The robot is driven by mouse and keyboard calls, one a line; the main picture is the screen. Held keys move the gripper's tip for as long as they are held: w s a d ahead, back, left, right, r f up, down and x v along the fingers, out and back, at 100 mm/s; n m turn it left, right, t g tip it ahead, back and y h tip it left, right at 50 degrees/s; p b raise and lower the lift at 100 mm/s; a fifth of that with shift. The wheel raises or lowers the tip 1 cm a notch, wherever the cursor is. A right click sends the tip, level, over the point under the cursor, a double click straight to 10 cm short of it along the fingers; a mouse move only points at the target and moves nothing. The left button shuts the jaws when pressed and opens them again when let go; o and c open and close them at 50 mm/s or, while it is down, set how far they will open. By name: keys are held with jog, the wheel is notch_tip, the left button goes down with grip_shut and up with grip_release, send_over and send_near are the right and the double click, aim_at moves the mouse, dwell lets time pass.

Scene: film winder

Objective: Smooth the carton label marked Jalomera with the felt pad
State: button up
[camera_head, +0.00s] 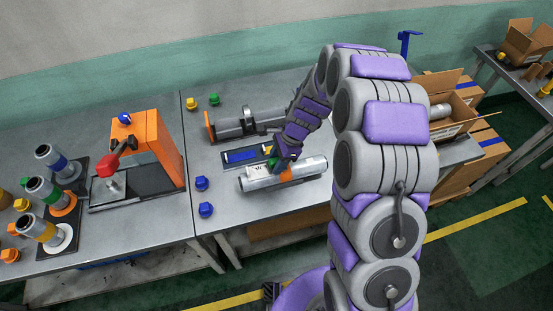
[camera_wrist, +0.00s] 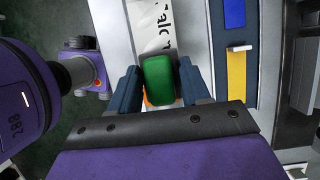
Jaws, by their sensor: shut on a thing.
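A long silver-grey cylinder (camera_head: 316,166) lies near the front edge of the right-hand table. A white label (camera_head: 257,171) is on its upper side; in the wrist view the label (camera_wrist: 155,28) shows dark letters reading about "alom", the rest cut off or covered. My gripper (camera_head: 284,164) is over the cylinder, just right of the label. In the wrist view my gripper (camera_wrist: 162,85) is shut on a green block (camera_wrist: 161,78), likely the pad, at the label's near end. Something orange shows under the block. Whether the block touches the label is unclear.
Behind the cylinder lies a tray with a blue strip (camera_head: 241,157) and a yellow strip (camera_wrist: 236,75). Further back is a grey roller machine (camera_head: 233,123). Blue knobs (camera_head: 205,209) sit to the left, an orange press (camera_head: 158,142) beyond. Cartons (camera_head: 452,112) stand right.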

aim_at(258, 171)
jog(key=shift+a, duration=0.15)
jog(key=shift+s+a+p, duration=0.15)
jog(key=shift+a+p, duration=0.3)
jog(key=shift+p, duration=0.1)
jog(key=shift+s+a, duration=0.1)
jog(key=shift+a, duration=0.15)
jog(key=shift+s+a+f+p, duration=0.1)
jog(key=shift+s+a+p, duration=0.05)
jog(key=shift+a+p, duration=0.25)
jog(key=shift+a, duration=0.1)
dwell(0.5)
jog(key=shift+s+a+p, duration=0.15)
jog(key=shift+a+p, duration=0.3)
jog(key=shift+a, duration=0.05)
jog(key=shift+a, duration=0.15)
jog(key=shift+s+a+p, duration=0.1)
jog(key=shift+a+p, duration=0.3)
jog(key=shift+d, duration=0.15)
